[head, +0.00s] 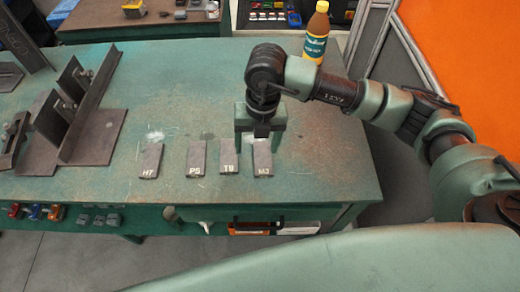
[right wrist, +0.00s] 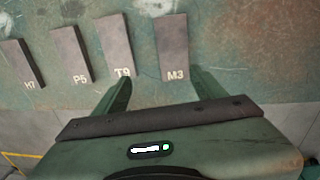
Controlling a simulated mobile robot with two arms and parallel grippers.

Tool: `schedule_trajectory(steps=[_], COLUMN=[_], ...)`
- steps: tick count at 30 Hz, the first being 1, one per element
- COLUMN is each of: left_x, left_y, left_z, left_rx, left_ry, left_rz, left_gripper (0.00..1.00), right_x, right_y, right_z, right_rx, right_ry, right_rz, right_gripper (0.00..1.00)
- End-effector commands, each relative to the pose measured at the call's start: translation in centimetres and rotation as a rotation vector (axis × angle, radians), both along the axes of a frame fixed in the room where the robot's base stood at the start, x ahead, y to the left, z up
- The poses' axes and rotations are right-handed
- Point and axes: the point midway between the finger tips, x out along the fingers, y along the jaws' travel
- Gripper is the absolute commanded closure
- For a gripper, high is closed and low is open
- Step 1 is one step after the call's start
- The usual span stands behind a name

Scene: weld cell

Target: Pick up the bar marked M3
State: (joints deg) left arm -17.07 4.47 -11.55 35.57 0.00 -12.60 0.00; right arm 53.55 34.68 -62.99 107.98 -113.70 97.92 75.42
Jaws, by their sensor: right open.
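The bar marked M3 (head: 263,160) is a flat dark grey bar lying on the green table, the rightmost in a row of bars. It also shows in the right wrist view (right wrist: 172,45), with its label at the near end. My right gripper (head: 259,145) is open and empty at the far end of M3 in the head view and partly hides that end. In the right wrist view the two fingertips (right wrist: 163,80) are spread wide, with M3's labelled end between them in the picture. I cannot tell the height of the fingers above the table. My left gripper is not in view.
Bars T9 (head: 229,158), P5 (head: 196,159) and H7 (head: 151,160) lie left of M3, with T9 close by. A yellow-brown bottle (head: 316,35) stands behind my right arm. Steel angle pieces (head: 92,125) fill the table's left. The table right of M3 is clear.

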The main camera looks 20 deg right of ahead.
Motion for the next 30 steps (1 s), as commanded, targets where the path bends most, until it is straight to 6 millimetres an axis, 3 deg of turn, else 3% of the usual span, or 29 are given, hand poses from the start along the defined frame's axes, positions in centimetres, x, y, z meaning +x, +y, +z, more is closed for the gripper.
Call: schedule_trajectory(steps=[2,5,21,29,30], left_x=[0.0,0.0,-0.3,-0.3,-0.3], left_y=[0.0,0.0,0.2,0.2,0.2], left_z=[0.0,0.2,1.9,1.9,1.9], left_rx=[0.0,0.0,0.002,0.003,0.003], left_ry=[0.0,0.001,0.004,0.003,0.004], left_rz=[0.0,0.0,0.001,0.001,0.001], left_gripper=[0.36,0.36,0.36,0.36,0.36], right_x=[0.6,0.8,1.4,1.4,1.5], right_y=[-1.7,-2.5,-2.1,-2.1,-2.1], right_z=[0.1,-0.6,-7.2,-7.6,-7.6], right_rx=[-0.068,-0.1,-0.096,-0.094,-0.094], right_ry=[-0.013,-0.016,-0.016,-0.017,-0.017], right_rz=[-0.026,-0.04,-0.037,-0.036,-0.036], right_gripper=[0.29,0.29,0.29,0.29,0.37])
